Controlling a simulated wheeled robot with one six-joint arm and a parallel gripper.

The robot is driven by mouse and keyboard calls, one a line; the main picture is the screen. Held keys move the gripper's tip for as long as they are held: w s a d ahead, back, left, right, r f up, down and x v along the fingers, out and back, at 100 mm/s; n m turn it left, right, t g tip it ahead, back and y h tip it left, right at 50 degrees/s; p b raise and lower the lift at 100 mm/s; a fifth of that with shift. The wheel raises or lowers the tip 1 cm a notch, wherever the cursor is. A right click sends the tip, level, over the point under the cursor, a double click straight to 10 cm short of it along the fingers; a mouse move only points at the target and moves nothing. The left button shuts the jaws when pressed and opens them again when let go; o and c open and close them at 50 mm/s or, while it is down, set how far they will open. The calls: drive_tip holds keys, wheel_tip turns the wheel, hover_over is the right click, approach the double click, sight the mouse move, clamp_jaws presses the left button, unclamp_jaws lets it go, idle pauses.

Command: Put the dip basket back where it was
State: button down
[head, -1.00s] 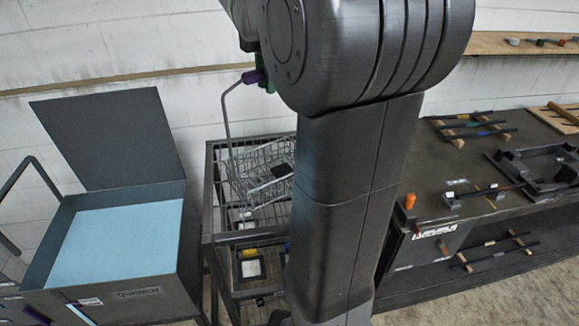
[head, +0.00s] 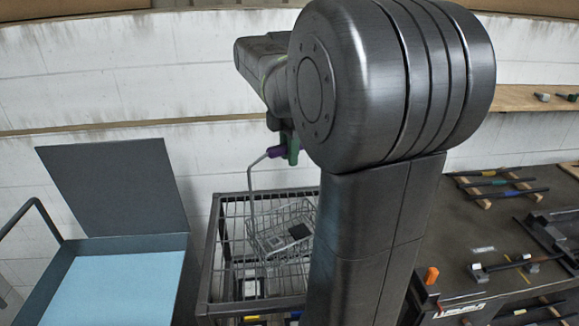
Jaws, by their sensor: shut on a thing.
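The dip basket (head: 272,240) is a grey wire basket with a tall bent handle, seen in the head view. It hangs slightly tilted at the top of a dark-framed wire rack (head: 212,250). I cannot tell whether it touches the rack. My gripper (head: 291,150), with green fingers, is shut on the purple grip (head: 275,152) at the top of the basket's handle. A dark patch (head: 300,231) shows on the basket. My arm hides the right side of the rack and part of the basket.
A grey tank (head: 185,285) with a raised lid (head: 115,190) and a pale blue surface inside (head: 115,290) stands left of the rack. A dark workbench (head: 455,235) with rods and an orange-topped item (head: 431,275) is on the right. A white wall stands behind.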

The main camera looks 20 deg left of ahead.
drive_tip(key=shift+f, duration=1.85)
drive_tip(key=c, duration=1.3)
unclamp_jaws()
wheel_tip(320, 180, up, 12)
drive_tip(key=shift+r, duration=0.15)
